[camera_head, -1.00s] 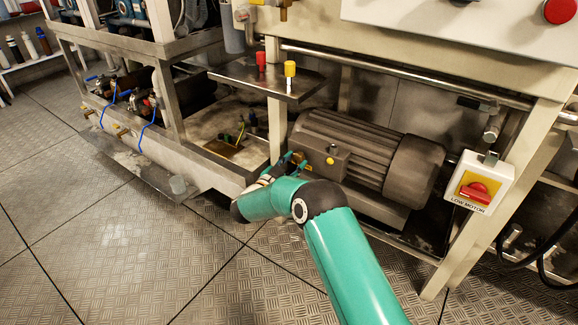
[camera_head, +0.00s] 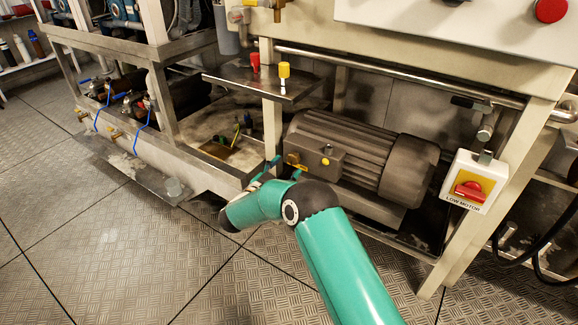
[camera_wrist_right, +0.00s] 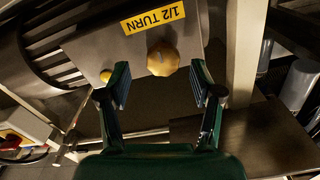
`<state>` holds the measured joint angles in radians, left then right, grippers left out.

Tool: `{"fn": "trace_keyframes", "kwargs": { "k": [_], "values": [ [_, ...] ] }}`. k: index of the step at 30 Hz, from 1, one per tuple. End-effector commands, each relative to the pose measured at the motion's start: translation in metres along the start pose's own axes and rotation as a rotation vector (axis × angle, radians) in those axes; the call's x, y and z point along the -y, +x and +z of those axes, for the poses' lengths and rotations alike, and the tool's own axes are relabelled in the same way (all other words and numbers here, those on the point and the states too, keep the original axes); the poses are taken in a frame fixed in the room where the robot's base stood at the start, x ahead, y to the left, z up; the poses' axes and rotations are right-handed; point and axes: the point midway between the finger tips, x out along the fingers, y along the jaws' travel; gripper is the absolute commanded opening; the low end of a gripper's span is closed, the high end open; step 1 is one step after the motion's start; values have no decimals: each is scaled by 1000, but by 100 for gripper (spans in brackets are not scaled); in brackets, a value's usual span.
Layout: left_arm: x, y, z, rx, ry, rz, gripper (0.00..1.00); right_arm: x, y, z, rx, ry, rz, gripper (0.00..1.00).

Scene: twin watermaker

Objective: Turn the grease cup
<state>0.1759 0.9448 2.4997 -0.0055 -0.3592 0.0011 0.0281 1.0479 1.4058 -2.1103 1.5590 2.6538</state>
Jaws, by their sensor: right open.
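The grease cup (camera_wrist_right: 163,58) is a brass-yellow, faceted round knob on the grey end of the motor in the right wrist view. In the head view the right gripper (camera_head: 284,168) is at the left end of the motor (camera_head: 355,150), by a small yellow patch that is cup or label; I cannot tell which. My left gripper is not in view.
A smaller yellow button (camera_wrist_right: 105,76) is left of the cup. A pale frame post (camera_head: 272,130) stands close to the gripper. A metal shelf (camera_head: 225,80) with red and yellow items is above. The LOW MOTOR switch (camera_head: 470,190) is at right. Floor in front is open.

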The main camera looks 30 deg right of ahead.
Motion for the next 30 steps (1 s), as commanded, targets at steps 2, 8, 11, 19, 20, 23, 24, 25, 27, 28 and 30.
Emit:
{"fn": "trace_keyframes", "kwargs": {
  "k": [2,8,11,19,20,23,24,25,27,28,30],
  "values": [
    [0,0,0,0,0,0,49,1,-18,0,2,-2,-4,65],
    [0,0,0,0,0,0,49,-1,-58,1,2,-1,-3,65],
    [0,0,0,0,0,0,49,-2,-74,1,1,-2,-1,65],
    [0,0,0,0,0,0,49,-3,-94,1,0,-1,1,65],
    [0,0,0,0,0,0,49,-3,-94,1,0,-1,2,65],
    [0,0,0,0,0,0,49,-3,-93,0,0,-1,3,65],
    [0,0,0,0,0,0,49,-3,-93,0,0,-1,3,65],
    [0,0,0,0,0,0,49,-3,-93,0,0,-1,3,65],
    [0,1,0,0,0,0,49,-3,-93,0,0,-1,3,65],
    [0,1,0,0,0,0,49,-3,-93,0,0,-1,3,65],
    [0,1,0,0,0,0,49,-3,-93,0,0,-1,3,65]
  ]
}}
